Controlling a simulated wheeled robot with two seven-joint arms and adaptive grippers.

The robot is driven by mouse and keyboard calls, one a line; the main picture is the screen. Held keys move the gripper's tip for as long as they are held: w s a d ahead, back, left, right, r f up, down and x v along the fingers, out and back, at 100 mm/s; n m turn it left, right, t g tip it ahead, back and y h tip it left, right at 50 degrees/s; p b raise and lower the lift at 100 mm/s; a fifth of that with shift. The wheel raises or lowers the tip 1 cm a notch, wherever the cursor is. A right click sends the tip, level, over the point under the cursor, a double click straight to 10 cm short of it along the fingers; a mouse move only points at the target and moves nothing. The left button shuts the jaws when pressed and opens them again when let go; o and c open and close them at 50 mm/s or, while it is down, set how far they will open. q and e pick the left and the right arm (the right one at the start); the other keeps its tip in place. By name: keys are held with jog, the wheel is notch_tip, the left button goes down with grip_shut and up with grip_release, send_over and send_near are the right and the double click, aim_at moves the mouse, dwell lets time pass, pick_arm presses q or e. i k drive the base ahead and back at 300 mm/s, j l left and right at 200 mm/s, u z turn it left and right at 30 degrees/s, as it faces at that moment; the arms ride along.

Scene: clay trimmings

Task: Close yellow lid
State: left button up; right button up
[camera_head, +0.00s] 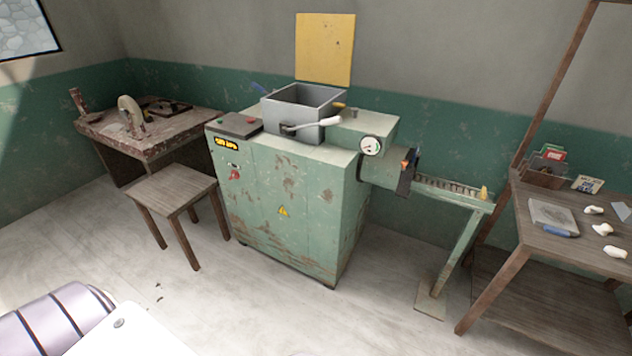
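The yellow lid (325,49) stands upright and open behind the grey hopper (294,107) on top of the green machine (280,188). The hopper's top is open and its inside looks dark and empty from here. A lever with a white handle (318,122) sits across the hopper's front. Neither of my grippers shows in the head view, so I cannot tell how they stand.
A wooden stool (172,187) stands at the machine's left front, with a worn table (150,146) behind it. A roller conveyor (452,194) extends right from the machine. A wooden table (540,236) with white lumps stands at right.

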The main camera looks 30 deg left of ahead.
aim_at(325, 42)
jog(key=i+j+z, duration=0.4)
jog(key=j, duration=1.1)
jog(key=j+z, duration=0.35)
jog(key=j, duration=1.1)
jog(key=k+j+z, duration=0.15)
jog(key=j+z, duration=0.25)
jog(key=j, duration=1.1)
